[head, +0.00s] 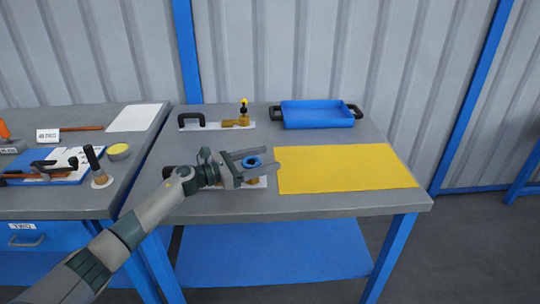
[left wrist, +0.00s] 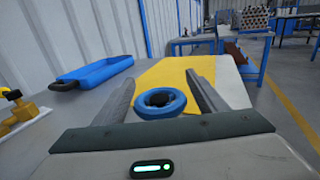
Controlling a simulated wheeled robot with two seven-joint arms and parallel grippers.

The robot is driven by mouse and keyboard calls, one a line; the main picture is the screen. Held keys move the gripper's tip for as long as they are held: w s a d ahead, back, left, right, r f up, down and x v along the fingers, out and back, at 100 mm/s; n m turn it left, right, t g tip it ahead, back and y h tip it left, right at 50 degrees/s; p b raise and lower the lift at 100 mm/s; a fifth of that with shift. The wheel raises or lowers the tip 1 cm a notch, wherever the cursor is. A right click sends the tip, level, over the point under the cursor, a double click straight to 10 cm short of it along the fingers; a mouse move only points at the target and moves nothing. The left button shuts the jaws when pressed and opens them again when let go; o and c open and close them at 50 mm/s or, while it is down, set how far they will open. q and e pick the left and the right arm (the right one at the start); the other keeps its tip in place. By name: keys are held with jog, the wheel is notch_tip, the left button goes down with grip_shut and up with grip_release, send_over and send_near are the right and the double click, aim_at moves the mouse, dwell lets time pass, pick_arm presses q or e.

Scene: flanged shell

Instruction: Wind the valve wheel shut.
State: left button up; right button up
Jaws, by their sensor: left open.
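The valve wheel (head: 252,162) is a small blue ring with a dark hub, on a fitting near the front of the grey table. It also shows in the left wrist view (left wrist: 175,103), between my two fingers. My left gripper (head: 262,160) is open, with one finger on each side of the wheel. I cannot tell whether either finger touches the rim. A pale base plate (head: 262,183) under the wheel is partly hidden by the gripper. My right gripper is in neither view.
A yellow mat (head: 345,168) lies right of the wheel. A blue tray (head: 318,114) with dark handles stands behind. A brass fitting (head: 236,122) on a plate with a black handle is at the back left. Tools lie on the left bench (head: 60,205).

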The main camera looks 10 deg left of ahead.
pick_arm(q)
jog(key=s+d+r+p, duration=0.2)
jog(key=s+d+r, duration=0.1)
jog(key=d+r, duration=0.8)
jog(key=shift+s+p, duration=0.3)
jog(key=shift+p, duration=0.05)
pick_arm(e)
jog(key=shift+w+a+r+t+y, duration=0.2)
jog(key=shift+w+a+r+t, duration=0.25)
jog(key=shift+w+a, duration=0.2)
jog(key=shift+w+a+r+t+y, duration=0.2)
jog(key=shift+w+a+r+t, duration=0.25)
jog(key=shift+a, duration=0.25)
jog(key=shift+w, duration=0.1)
pick_arm(q)
jog(key=shift+d, duration=0.15)
